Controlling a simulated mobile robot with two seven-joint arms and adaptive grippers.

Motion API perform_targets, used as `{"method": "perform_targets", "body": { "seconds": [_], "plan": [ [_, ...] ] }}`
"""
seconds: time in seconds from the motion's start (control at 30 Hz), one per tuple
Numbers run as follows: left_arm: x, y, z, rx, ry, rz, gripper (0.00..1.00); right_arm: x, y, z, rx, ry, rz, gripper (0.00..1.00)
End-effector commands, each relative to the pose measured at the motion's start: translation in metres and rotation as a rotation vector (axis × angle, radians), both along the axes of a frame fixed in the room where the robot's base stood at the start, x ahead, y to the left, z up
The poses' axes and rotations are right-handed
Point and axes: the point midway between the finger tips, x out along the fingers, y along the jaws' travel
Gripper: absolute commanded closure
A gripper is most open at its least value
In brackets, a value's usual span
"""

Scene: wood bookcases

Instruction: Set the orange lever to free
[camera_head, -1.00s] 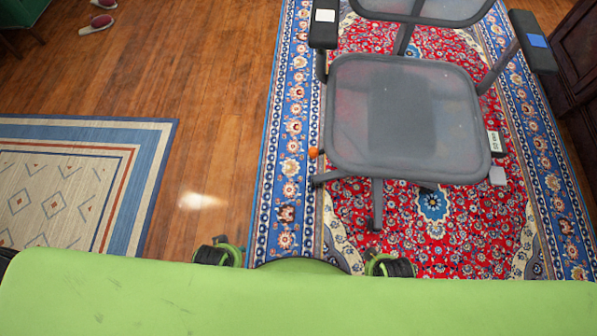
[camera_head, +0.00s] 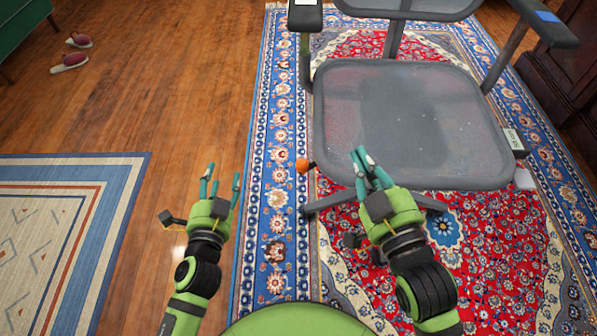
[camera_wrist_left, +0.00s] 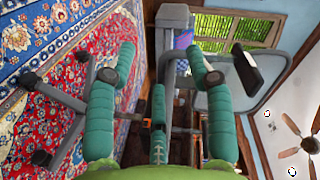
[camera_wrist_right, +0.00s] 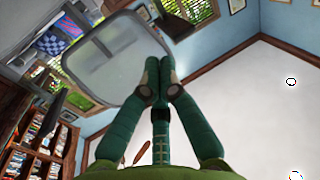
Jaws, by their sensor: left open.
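The orange lever (camera_head: 303,165) is a small round knob on a dark stem at the left side of the grey mesh office chair (camera_head: 410,115), below the seat edge. My left gripper (camera_head: 222,178) is open and empty over the wood floor, left of the lever and apart from it. My right gripper (camera_head: 366,162) is in front of the seat, right of the lever. In the right wrist view its fingers (camera_wrist_right: 159,72) look close together, with nothing visible between them.
The chair stands on a red and blue patterned rug (camera_head: 278,235). Its left armrest (camera_head: 305,18) rises above the lever side. A beige and blue rug (camera_head: 75,230) lies at left, slippers (camera_head: 72,62) at upper left. Bare wood floor (camera_head: 190,110) lies between the rugs.

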Motion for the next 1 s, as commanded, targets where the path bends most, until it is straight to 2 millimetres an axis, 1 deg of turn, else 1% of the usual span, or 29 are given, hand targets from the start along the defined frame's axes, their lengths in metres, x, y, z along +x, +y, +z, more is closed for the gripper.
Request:
{"method": "perform_targets", "body": {
  "seconds": [0.03, 0.07, 0.1, 0.2, 0.3, 0.4, 0.47, 0.63, 0.8, 1.0],
  "plan": [
    [0.005, -0.022, 0.003, 0.082, -0.060, -0.098, 0.47, -0.003, 0.006, 0.026, 0.028, -0.111, 0.019, 1.00],
    [0.005, -0.036, 0.004, 0.133, -0.094, -0.159, 0.47, -0.006, 0.010, 0.041, 0.045, -0.176, 0.031, 1.00],
    [0.005, -0.055, 0.004, 0.195, -0.134, -0.239, 0.47, -0.010, 0.013, 0.059, 0.068, -0.254, 0.045, 1.00],
    [-0.002, -0.093, -0.001, 0.316, -0.207, -0.412, 0.47, -0.025, 0.019, 0.094, 0.113, -0.417, 0.074, 1.00],
    [-0.010, -0.118, -0.009, 0.392, -0.248, -0.531, 0.47, -0.036, 0.022, 0.116, 0.144, -0.522, 0.093, 1.00],
    [-0.014, -0.130, -0.013, 0.426, -0.266, -0.589, 0.47, -0.043, 0.023, 0.126, 0.160, -0.572, 0.101, 1.00],
    [-0.012, -0.135, -0.014, 0.433, -0.271, -0.600, 0.47, -0.045, 0.023, 0.128, 0.165, -0.585, 0.104, 1.00],
    [0.008, -0.148, -0.013, 0.433, -0.273, -0.602, 0.47, -0.047, 0.023, 0.130, 0.169, -0.601, 0.107, 1.00],
    [0.029, -0.162, -0.014, 0.430, -0.270, -0.599, 0.47, -0.054, 0.024, 0.137, 0.185, -0.650, 0.117, 1.00],
    [0.041, -0.170, -0.014, 0.430, -0.270, -0.599, 0.47, -0.061, 0.024, 0.144, 0.200, -0.696, 0.125, 1.00]
  ]
}}
